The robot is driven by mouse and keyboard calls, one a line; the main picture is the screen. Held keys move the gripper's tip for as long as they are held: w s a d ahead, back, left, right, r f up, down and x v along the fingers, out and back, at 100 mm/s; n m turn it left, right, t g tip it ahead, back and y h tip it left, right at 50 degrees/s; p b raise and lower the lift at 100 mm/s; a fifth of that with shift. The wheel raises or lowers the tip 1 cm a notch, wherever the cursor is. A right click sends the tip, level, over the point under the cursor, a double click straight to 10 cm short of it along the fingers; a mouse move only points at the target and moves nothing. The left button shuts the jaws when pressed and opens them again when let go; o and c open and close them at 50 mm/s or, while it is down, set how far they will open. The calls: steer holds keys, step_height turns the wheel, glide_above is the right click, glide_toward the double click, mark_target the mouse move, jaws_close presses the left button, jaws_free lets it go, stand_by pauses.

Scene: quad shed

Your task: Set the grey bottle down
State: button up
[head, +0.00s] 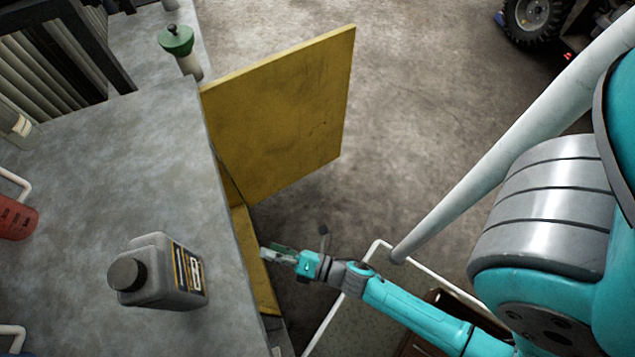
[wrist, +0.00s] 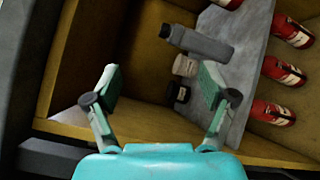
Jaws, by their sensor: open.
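In the wrist view, a slim grey bottle (wrist: 200,43) with a dark cap is on a grey shelf surface (wrist: 232,98) inside a yellow cabinet (wrist: 130,125). My gripper (wrist: 158,80) is open, its fingers wide apart, with nothing held between them. The bottle is beyond the fingertips and apart from them. In the head view, my gripper (head: 283,256) is at the cabinet's open front, beside the workbench. A bulkier grey jug (head: 165,275) with a black cap stands upright on the bench top. I cannot tell which grey container the task names.
Several red containers (wrist: 285,72) line the shelf's right side. A pale jar (wrist: 185,66) and a dark jar (wrist: 178,93) are near the bottle. The yellow door (head: 280,115) stands open into the aisle. The bench top (head: 110,180) has clear room around the jug.

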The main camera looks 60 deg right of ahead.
steer(key=s+d+r+m+g+h, duration=0.1)
steer(key=s+d+r+m+h, duration=0.1)
steer(key=s+r+m, duration=0.7)
steer(key=s+d+r+m+g+h, duration=0.1)
steer(key=s+d+r+m+h, duration=0.2)
steer(key=s+r+m, duration=0.5)
steer(key=s+d+m, duration=0.1)
steer(key=s+m, duration=0.1)
steer(key=m, duration=0.6)
steer(key=shift+r+m+g, duration=0.3)
steer(key=shift+r+m, duration=0.1)
